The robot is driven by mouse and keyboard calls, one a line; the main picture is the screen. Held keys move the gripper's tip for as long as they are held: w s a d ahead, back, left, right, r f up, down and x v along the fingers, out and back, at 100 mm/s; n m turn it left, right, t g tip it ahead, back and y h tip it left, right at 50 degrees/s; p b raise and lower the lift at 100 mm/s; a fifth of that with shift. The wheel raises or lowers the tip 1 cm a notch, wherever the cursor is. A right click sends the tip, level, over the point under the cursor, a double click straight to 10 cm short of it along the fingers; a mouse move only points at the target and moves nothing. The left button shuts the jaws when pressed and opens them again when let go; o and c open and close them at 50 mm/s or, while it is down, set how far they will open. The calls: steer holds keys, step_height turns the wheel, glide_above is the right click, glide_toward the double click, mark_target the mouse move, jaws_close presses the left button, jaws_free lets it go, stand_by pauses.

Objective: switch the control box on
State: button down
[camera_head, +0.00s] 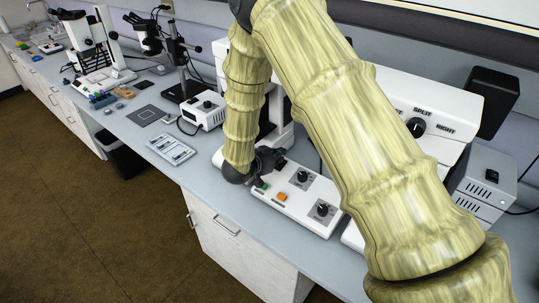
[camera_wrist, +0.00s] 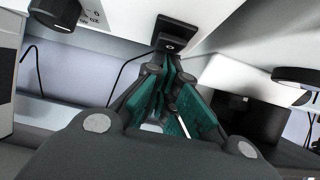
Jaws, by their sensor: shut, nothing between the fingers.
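A low white control box (camera_head: 311,208) lies on the bench in the head view, with two black knobs, an orange button (camera_head: 282,196) and a green button (camera_head: 261,184) on its top. My gripper (camera_head: 271,160) is over its left end and hides part of it. In the wrist view my gripper (camera_wrist: 171,66) is shut and empty, its green-padded fingers pointing at a small black block (camera_wrist: 173,41) that looks like a rocker switch on a white surface. The tips are close to this block; I cannot tell whether they touch it, nor its position.
My arm crosses the head view and hides much of the large white instrument (camera_head: 430,138) behind the box. A grey-white unit with a black switch (camera_head: 491,175) stands at the right. A tray (camera_head: 171,149) and a small white box (camera_head: 204,110) lie to the left.

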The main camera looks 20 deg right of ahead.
steer(key=shift+s+a+f, duration=0.1)
steer(key=shift+s+f, duration=0.05)
steer(key=shift+s+a+f, duration=0.25)
steer(key=shift+s+a, duration=0.15)
steer(key=shift+a, duration=0.15)
stand_by(0.4)
steer(key=shift+a+r+p, duration=0.15)
steer(key=shift+r+p, duration=0.45)
steer(key=shift+p, duration=0.05)
steer(key=r, duration=0.1)
steer(key=p, duration=0.1)
steer(key=a+r+p, duration=0.1)
steer(key=shift+s+r, duration=0.3)
steer(key=shift+s, duration=0.1)
steer(key=f+b+v, duration=0.1)
steer(key=b+v, duration=0.1)
steer(key=v, duration=0.8)
steer(key=shift+s+a+b, duration=0.15)
steer(key=shift+a+b, duration=0.1)
steer(key=shift+b, duration=0.05)
